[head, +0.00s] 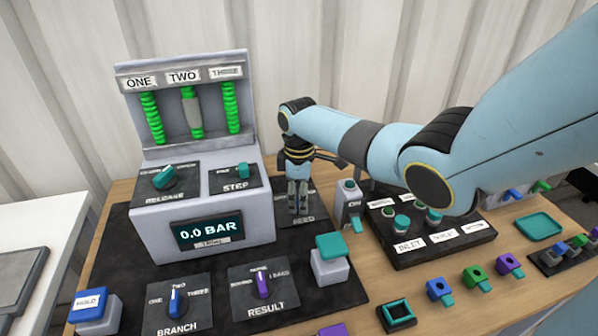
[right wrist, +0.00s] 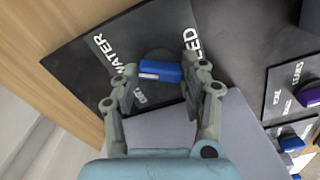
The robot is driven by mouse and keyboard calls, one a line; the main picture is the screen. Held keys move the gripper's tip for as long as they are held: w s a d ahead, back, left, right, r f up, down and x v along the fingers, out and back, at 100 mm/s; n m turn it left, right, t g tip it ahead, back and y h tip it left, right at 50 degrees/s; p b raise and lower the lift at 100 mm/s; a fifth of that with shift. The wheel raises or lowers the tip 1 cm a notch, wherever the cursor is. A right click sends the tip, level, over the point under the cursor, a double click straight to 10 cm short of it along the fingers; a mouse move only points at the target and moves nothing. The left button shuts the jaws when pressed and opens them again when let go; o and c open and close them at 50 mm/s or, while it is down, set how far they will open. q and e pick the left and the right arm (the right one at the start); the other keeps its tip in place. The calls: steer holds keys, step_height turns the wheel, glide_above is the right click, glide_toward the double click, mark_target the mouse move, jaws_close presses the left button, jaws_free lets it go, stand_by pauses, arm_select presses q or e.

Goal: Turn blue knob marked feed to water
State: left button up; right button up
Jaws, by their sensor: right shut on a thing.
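The blue feed knob (right wrist: 160,71) shows in the right wrist view on a dark plate (right wrist: 235,25), with the labels WATER (right wrist: 112,52) and FEED (right wrist: 192,48) near it. A third, small label beside the knob is hard to read. My right gripper (right wrist: 158,73) has its fingers at the two ends of the knob and is shut on it. A pale mark shows on the knob's left part. In the head view my right gripper (head: 298,205) points down onto this plate and hides the knob. My left gripper is not in view.
The grey console (head: 205,215) with its 0.0 BAR display stands close left of the gripper. A switch box (head: 353,205) and the inlet panel (head: 430,245) stand to the right. Branch (head: 177,303) and result (head: 263,285) knobs are in front, beside a teal-topped block (head: 330,258).

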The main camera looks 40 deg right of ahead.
steer(key=shift+m, duration=0.5)
steer(key=o, duration=1.2)
step_height(320, 180, up, 12)
steer(key=shift+s+f, duration=0.1)
stand_by(0.3)
